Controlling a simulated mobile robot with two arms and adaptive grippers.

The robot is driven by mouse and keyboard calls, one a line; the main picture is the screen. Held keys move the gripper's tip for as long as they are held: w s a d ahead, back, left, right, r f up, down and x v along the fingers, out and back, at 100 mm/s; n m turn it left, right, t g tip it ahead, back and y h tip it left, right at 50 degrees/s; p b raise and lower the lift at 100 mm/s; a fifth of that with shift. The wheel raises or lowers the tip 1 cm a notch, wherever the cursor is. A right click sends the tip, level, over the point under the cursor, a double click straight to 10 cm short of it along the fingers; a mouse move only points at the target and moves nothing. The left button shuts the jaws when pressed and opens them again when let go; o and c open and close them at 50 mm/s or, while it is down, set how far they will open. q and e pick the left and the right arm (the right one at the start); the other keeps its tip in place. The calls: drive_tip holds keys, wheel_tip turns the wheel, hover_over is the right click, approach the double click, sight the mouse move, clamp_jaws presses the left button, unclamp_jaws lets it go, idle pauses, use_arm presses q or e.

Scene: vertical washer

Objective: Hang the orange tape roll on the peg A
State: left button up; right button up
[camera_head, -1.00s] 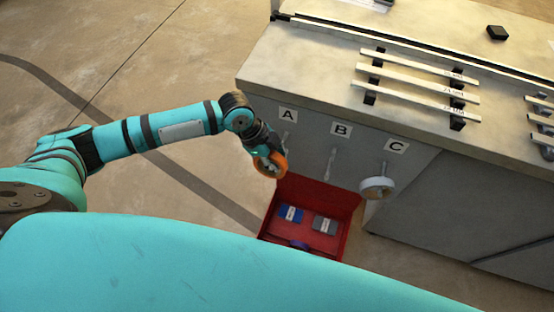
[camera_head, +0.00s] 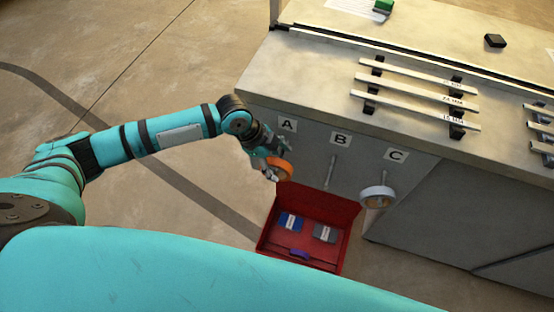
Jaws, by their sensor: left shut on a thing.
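The orange tape roll (camera_head: 282,169) is at my left gripper (camera_head: 270,165), in front of the bench side below the label A (camera_head: 287,124). My left gripper is shut on the roll. Peg A (camera_head: 286,143) shows only in part, just above the roll. I cannot tell whether the roll touches the peg or is around it. Peg B (camera_head: 331,170) is bare. A white roll (camera_head: 377,197) hangs on peg C (camera_head: 386,178). My right gripper is not in view.
An open red toolbox (camera_head: 345,240) with a blue and a grey item stands on the floor below the pegs. The bench top (camera_head: 300,70) carries metal bars on black holders (camera_head: 415,95), a black block (camera_head: 495,41) and a green-topped block (camera_head: 383,8). The floor at left is clear.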

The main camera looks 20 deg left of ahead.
use_arm(q)
drive_tip(key=v, duration=1.2)
drive_tip(key=s+d+f+n+t+h, duration=0.1)
drive_tip(key=s+d+f+n+t, duration=0.1)
drive_tip(key=s+d+f+n, duration=0.45)
drive_tip(key=s+a+f+n+y, duration=0.4)
drive_tip(key=s+a+n+y, duration=0.1)
drive_tip(key=s+a+n, duration=0.5)
wheel_tip(320, 180, down, 25)
drive_tip(key=s+g, duration=0.2)
drive_tip(key=s, duration=0.1)
drive_tip(key=s+a+f, duration=0.2)
drive_tip(key=s+f, duration=1.3)
drive_tip(key=s, duration=0.1)
drive_tip(key=shift+s+f+m+g+p, duration=0.25)
drive_tip(key=shift+s+m+g+p, duration=0.1)
drive_tip(key=shift+m+g, duration=0.1)
